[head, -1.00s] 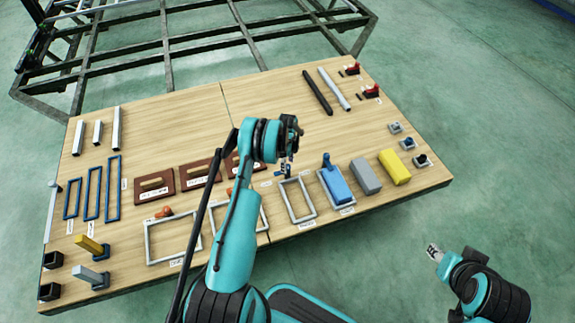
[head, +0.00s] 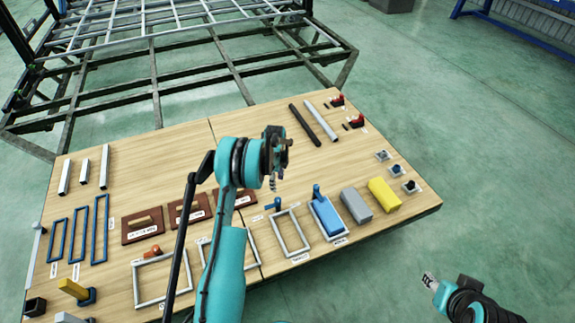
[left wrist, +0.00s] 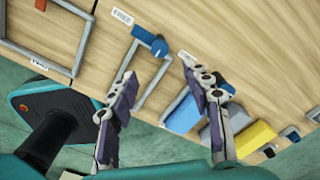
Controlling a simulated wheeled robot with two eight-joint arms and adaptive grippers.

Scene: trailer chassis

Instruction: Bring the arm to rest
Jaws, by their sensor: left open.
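My left gripper (head: 275,178) is open and empty above the middle of the wooden table (head: 255,120). In the left wrist view its two fingers (left wrist: 162,95) are spread apart with nothing between them. A small blue tool (head: 273,204) lies on the table at the corner of a grey rectangular frame (head: 290,232); it also shows in the left wrist view (left wrist: 150,42), apart from the fingers. My right gripper (head: 430,282) is off the table's right side, too small to judge its jaws.
A dark metal chassis frame (head: 155,95) stands behind the table. Brown boards (head: 143,225), a blue block (head: 326,215), a grey block (head: 356,203) and a yellow block (head: 383,194) sit on the table.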

